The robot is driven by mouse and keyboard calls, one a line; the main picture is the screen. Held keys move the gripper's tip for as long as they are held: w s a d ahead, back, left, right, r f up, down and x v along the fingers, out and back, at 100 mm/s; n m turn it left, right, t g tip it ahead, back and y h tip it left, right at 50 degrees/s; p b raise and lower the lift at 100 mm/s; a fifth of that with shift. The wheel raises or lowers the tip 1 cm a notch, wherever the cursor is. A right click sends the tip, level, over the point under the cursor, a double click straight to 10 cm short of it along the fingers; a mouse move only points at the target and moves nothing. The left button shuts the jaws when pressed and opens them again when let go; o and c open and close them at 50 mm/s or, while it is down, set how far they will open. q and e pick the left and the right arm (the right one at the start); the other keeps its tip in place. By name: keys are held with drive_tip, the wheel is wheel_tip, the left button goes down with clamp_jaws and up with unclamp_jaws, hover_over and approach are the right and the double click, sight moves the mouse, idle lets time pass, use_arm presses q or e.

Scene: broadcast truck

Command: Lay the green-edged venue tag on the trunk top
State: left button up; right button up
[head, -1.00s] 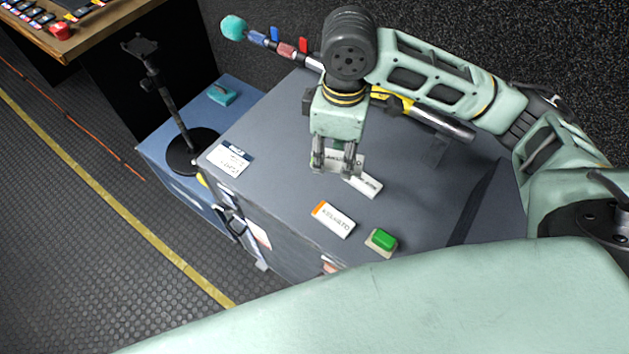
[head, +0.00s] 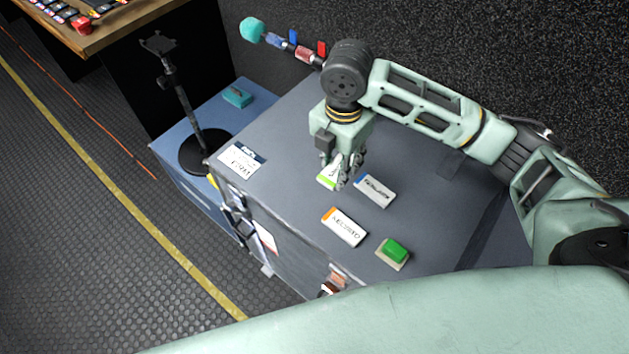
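The green-edged venue tag (head: 327,178) is white with a bright green end. It shows just left of my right gripper's fingers, over the trunk top, and is partly hidden by them. My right gripper (head: 345,183) points down, low over the grey trunk top (head: 290,190). Its fingers overlap in this view, so I cannot tell whether they grip the tag or whether the tag touches the surface. An orange-edged tag (head: 344,228) lies nearer to me. My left gripper is not in view.
A green button on a beige base (head: 393,252) sits near the trunk's front edge. A white card with a dark blue band (head: 241,162) lies at the left edge. A black stand (head: 205,150) and a teal object (head: 237,97) are on the blue case beyond.

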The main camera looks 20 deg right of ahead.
hover_over(294, 184)
wheel_tip(294, 184, down, 6)
drive_tip(key=shift+f+p, duration=0.1)
drive_tip(key=shift+p, duration=0.3)
drive_tip(key=shift+f+p, duration=0.3)
drive_tip(key=shift+f, duration=1.75)
drive_tip(key=shift+f, duration=0.2)
drive_tip(key=o, duration=1.1)
drive_tip(key=shift+c, duration=0.2)
drive_tip(key=shift+r, duration=0.1)
wheel_tip(294, 184, up, 12)
drive_tip(key=shift+r+b, duration=0.15)
drive_tip(key=shift+b, duration=0.2)
